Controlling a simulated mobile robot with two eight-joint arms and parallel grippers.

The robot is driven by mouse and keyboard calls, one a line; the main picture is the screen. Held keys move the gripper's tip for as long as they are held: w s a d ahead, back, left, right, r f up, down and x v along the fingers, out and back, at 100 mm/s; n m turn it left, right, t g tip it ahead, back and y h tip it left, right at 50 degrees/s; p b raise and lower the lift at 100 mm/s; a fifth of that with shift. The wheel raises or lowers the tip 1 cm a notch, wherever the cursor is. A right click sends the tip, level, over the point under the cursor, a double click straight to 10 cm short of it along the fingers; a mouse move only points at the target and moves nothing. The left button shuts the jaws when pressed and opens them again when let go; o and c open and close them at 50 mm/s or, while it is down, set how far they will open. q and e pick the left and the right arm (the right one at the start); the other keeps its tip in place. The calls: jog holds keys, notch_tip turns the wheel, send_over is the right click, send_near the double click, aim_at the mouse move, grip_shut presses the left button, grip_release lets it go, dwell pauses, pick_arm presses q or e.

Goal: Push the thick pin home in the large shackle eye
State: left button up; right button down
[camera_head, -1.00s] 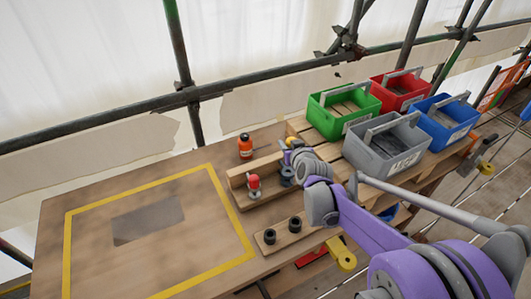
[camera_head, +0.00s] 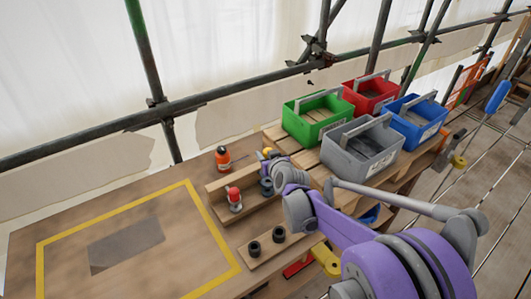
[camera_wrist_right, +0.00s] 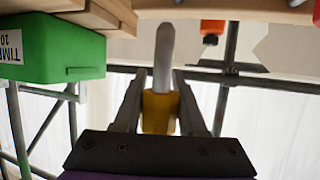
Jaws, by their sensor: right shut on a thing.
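My right gripper (camera_head: 266,154) is shut on the thick pin, whose yellow head (camera_wrist_right: 158,112) sits between the fingers in the right wrist view. Its round grey shaft (camera_wrist_right: 164,58) points away from the gripper. In the head view only a small yellow bit shows beyond my grey wrist, above the wooden stand. A dark grey fitting (camera_head: 266,187) stands on the stand just below my wrist, beside a red-topped fitting (camera_head: 235,200). I cannot tell which piece is the large shackle eye; no eye is seen around the pin. My left gripper is not in view.
An orange bottle (camera_head: 223,158) stands behind the stand. Two black rings (camera_head: 279,234) sit on a wooden strip in front. Green (camera_head: 318,116), red, grey and blue bins stand to the right.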

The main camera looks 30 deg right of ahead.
jog(key=shift+f+b, duration=1)
jog(key=shift+f, duration=0.75)
jog(key=shift+f+b, duration=1.5)
jog(key=shift+f, duration=0.9)
jog(key=shift+r, duration=0.15)
jog(key=shift+r+p, duration=1.6)
jog(key=shift+r, duration=0.4)
dwell(0.6)
jog(key=shift+f+b, duration=0.7)
jog(key=shift+f, duration=0.4)
